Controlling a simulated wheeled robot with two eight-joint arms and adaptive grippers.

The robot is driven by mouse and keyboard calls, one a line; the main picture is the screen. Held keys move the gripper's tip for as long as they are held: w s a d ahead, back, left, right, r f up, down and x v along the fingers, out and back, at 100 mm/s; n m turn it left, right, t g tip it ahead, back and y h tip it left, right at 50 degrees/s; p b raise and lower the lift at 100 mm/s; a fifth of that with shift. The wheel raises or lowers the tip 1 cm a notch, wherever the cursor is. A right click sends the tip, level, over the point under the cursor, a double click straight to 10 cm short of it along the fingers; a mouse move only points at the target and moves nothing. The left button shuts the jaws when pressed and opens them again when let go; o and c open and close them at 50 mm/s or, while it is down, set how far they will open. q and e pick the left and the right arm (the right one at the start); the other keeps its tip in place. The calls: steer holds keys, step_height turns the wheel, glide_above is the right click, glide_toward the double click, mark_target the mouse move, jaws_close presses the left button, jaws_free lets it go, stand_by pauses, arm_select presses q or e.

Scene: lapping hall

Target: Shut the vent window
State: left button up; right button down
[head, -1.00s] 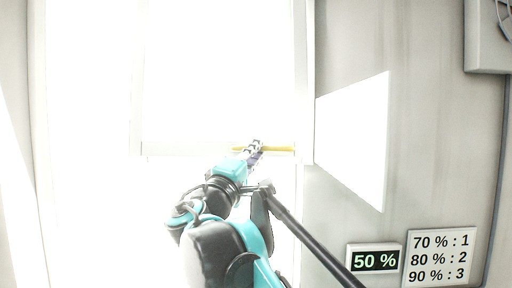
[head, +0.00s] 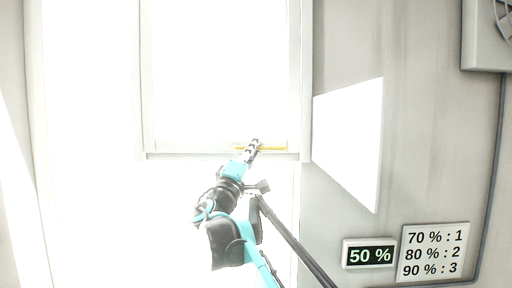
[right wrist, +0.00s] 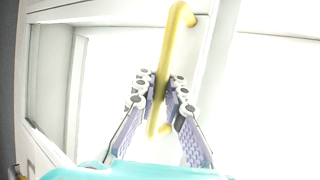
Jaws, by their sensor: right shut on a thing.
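The vent window's pale sash (head: 220,147) shows in the head view inside a white frame (head: 306,80), washed out by bright light. A yellow bar handle (head: 272,148) runs along its lower edge. Whether any gap is left between sash and frame is hard to tell in the glare. My left gripper is not in view.
Right of the window, a grey wall carries a display reading "50 %" (head: 370,256) and a sign (head: 435,252) listing 70 % : 1, 80 % : 2, 90 % : 3. A grey box with a fan grille (head: 488,40) is at the upper right. A bright white patch (head: 350,140) shows beside the frame.

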steer(key=shift+w+f, duration=0.1)
steer(key=shift+f, duration=0.05)
steer(key=c, duration=1.8)
jaws_free()
steer(key=shift+o, duration=1.2)
steer(key=shift+w+a+f, duration=0.1)
steer(key=shift+w+f, duration=0.05)
steer(key=shift+w, duration=0.15)
steer(key=shift+s, duration=0.1)
steer(key=v, duration=1.1)
steer(key=shift+s+a+f, duration=0.2)
steer(key=shift+s+f, duration=0.05)
steer(key=shift+s, duration=0.05)
